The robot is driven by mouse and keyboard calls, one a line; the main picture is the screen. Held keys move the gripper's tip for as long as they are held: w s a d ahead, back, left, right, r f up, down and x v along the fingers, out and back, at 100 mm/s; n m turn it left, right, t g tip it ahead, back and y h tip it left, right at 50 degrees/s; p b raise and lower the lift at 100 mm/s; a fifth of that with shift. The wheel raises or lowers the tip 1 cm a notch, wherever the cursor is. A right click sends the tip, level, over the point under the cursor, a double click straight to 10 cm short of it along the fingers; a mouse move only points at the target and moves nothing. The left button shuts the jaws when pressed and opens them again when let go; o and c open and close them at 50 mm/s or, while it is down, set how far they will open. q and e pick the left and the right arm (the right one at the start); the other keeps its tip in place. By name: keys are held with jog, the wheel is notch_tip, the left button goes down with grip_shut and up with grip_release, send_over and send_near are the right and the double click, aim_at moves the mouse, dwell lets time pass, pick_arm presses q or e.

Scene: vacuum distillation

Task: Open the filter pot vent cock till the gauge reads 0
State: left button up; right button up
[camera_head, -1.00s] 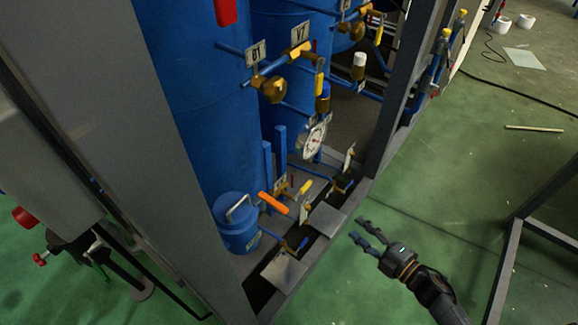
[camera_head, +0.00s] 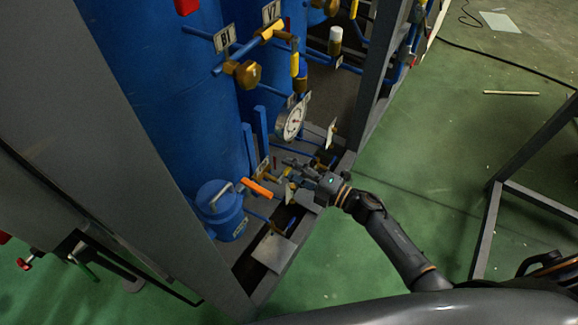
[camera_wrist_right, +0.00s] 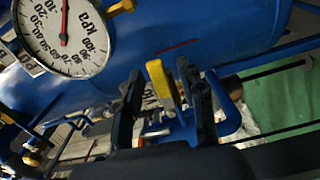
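The blue filter pot (camera_head: 222,208) with its grey handle stands low at the rack's front. An orange-handled valve (camera_head: 257,187) sits beside it. My right gripper (camera_head: 284,170) is at the low valves to the right of the pot. In the right wrist view a yellow lever (camera_wrist_right: 160,84) stands between the two open fingers of my right gripper (camera_wrist_right: 160,72), with a gap on each side. I cannot tell for certain which cock it belongs to. The round kPa gauge (camera_wrist_right: 58,38) has a red needle pointing up; the top is cut off. It also shows in the head view (camera_head: 291,122).
The valve tagged B1 (camera_head: 245,73) and the V7 tag (camera_head: 271,12) are above. A grey rack post (camera_head: 372,95) stands right of the valves. A flat grey plate (camera_head: 273,253) lies in front. Green floor is open to the right, up to a grey frame (camera_head: 487,235).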

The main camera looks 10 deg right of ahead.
jog(key=shift+w+a, duration=0.4)
grip_shut()
